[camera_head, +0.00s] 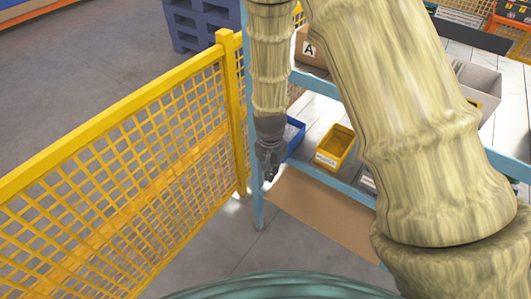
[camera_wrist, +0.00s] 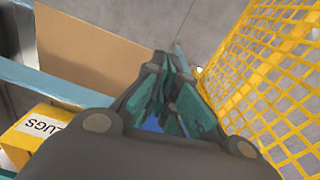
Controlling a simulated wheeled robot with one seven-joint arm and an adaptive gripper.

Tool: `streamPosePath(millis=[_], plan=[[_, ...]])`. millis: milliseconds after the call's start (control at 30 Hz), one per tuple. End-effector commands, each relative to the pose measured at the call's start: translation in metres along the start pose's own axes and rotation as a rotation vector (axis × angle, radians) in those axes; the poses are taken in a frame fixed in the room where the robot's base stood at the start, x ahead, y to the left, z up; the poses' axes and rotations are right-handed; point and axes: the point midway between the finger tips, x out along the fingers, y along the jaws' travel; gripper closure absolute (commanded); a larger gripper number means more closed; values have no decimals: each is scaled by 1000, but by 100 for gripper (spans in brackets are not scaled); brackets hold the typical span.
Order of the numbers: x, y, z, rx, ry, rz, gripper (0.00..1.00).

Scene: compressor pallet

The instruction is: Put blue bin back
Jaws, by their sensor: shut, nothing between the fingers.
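The blue bin (camera_head: 293,135) sits at the left end of the blue rack's lower shelf, beside the corner post. My gripper and arm hide part of it in the head view. My gripper (camera_head: 270,176) hangs in front of the bin, near the post, pointing down. In the wrist view my gripper (camera_wrist: 165,75) is shut with nothing held. A small patch of blue (camera_wrist: 152,123) shows behind the fingers; I cannot tell whether they touch the bin.
A yellow bin (camera_head: 335,146), labelled PLUGS in part, stands right of the blue bin. A yellow mesh fence (camera_head: 130,150) runs close on the left. A brown board (camera_head: 320,200) lies below the shelf. A box marked A (camera_head: 309,49) is on the upper shelf.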

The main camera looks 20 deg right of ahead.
Motion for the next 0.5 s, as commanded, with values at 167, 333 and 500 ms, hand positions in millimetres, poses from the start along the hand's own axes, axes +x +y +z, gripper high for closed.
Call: streamPosePath(millis=[167,333,500], plan=[[-65,-35,-12,112,-12,-18,100],[-93,-49,-14,166,-24,-25,100],[-92,-52,-13,177,-29,-25,100]])
